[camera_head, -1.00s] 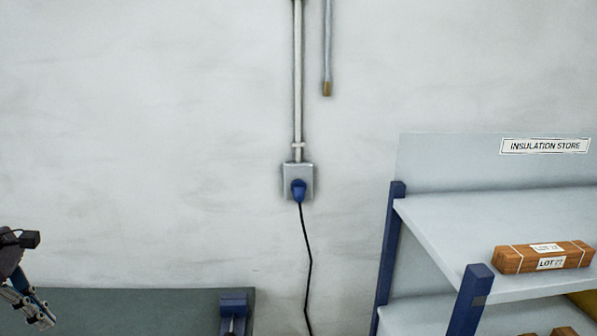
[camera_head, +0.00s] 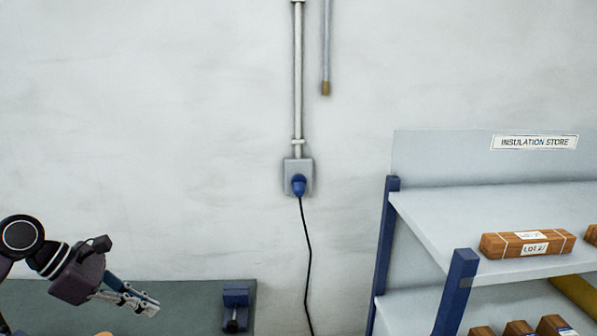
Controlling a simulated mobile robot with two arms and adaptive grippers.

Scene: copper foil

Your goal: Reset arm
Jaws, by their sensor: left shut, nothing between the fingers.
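My left gripper (camera_head: 148,304) is at the lower left, over the dark green bench top (camera_head: 190,294). Its fingers point right and slightly down. It is shut and holds nothing. A blue vise-like fixture (camera_head: 236,306) stands on the bench to the right of the fingertips, apart from them. My right gripper is out of view.
A grey shelf rack (camera_head: 462,221) with blue posts and an "INSULATION STORE" sign (camera_head: 535,142) stands at the right. A wrapped brown bundle (camera_head: 527,244) lies on its upper shelf, with several more below. A wall socket (camera_head: 299,178) holds a blue plug with a black cable.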

